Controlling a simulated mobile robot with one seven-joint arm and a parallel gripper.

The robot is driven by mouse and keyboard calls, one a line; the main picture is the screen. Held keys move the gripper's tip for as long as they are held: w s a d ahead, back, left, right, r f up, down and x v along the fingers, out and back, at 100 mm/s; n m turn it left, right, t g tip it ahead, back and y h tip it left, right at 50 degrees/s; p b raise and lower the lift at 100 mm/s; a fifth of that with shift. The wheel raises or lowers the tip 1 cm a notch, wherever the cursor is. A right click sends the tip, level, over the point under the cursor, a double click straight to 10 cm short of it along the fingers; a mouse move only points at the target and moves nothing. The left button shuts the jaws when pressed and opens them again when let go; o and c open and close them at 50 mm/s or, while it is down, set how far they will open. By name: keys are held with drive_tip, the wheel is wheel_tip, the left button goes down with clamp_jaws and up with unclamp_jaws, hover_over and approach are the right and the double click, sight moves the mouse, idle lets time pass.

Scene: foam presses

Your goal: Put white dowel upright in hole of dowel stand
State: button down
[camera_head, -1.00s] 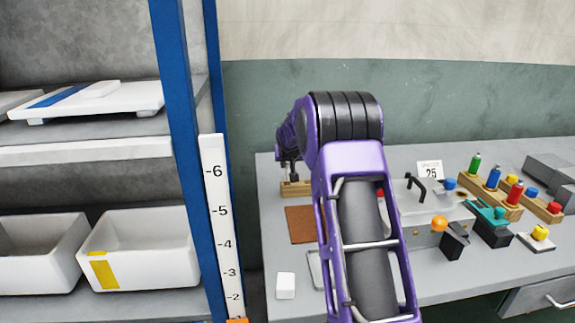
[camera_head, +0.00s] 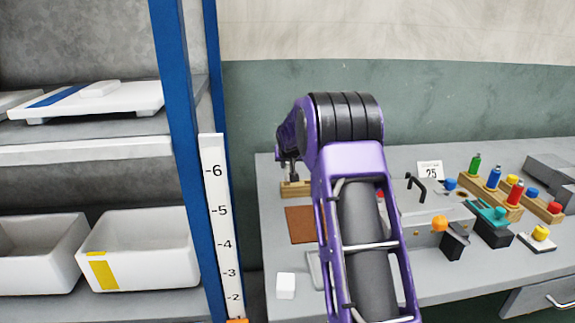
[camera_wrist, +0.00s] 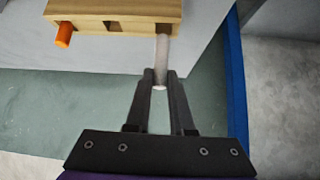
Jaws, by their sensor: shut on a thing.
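The wooden dowel stand (camera_wrist: 125,10) is at the top of the wrist view, with an orange dowel (camera_wrist: 64,35) in its left hole and an empty-looking square opening in the middle. My gripper (camera_wrist: 161,75) is shut on the white dowel (camera_wrist: 162,55). The dowel's far end meets the stand at its right-hand hole; how deep it sits I cannot tell. Its near end shows between my fingertips. In the head view the stand (camera_head: 296,190) is at the table's back left, with my gripper (camera_head: 289,175) just above it.
A brown mat (camera_head: 301,224) and a white block (camera_head: 286,285) lie in front of the stand. A grey fixture with a black handle (camera_head: 416,185), coloured bottles in a wooden rack (camera_head: 510,208) and several clamps are to the right. A blue shelf post (camera_head: 176,130) stands left.

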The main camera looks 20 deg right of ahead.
sight(287, 178)
drive_tip(key=shift+f+b, duration=2)
drive_tip(key=shift+f, duration=0.6)
drive_tip(key=c, duration=0.7)
unclamp_jaws()
drive_tip(key=p+v, duration=0.1)
drive_tip(key=v, duration=1.6)
drive_tip(key=shift+s+r, duration=0.15)
drive_tip(key=shift+s, duration=0.05)
